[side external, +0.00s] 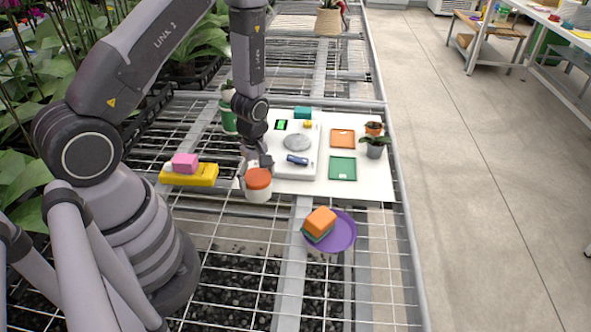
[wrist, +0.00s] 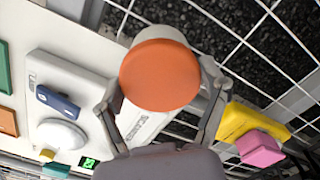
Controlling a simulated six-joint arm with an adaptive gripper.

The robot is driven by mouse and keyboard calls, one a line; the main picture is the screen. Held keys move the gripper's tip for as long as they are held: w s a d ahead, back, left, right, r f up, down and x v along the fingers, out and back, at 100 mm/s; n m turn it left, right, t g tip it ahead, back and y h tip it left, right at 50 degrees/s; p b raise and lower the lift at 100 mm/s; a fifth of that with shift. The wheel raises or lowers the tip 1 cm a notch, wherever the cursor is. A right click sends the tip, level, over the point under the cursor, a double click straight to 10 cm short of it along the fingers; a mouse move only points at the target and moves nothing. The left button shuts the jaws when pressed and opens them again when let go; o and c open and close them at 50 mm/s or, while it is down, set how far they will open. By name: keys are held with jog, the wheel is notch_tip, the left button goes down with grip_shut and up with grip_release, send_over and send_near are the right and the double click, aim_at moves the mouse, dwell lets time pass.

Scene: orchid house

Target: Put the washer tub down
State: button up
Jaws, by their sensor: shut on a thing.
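The washer tub, a white tub with an orange-red lid (side external: 258,179), is between the fingers of my gripper (side external: 257,164). In the wrist view the round lid (wrist: 160,75) faces the camera, with one finger of my gripper (wrist: 163,108) on each side, shut on the tub. In the side view the tub is upright at the near left edge of the white board (side external: 376,185). I cannot tell whether its base touches anything; its underside is hidden.
A white scale (side external: 308,135) with a round plate and a blue object (side external: 297,160) is beside the tub. A yellow block (side external: 203,177) carries a pink one (side external: 185,163) at left. A purple plate (side external: 346,231) holds stacked blocks. Open wire mesh lies around.

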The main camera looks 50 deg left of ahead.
jog(key=shift+f, duration=0.15)
jog(key=o, duration=1.2)
jog(key=shift+c, duration=0.2)
notch_tip(320, 180, up, 12)
notch_tip(320, 180, up, 17)
jog(key=m+t, duration=0.3)
jog(key=m, duration=0.6)
send_over(258, 176)
jog(key=s+d, duration=0.3)
jog(key=s, duration=0.1)
jog(key=s+d+r+m+t, duration=0.2)
jog(key=s+r+m, duration=0.6)
jog(key=s, duration=0.3)
jog(key=shift+s+d+r+m+t, duration=0.2)
jog(key=shift+s+d+m+t, duration=0.1)
jog(key=shift+m, duration=0.2)
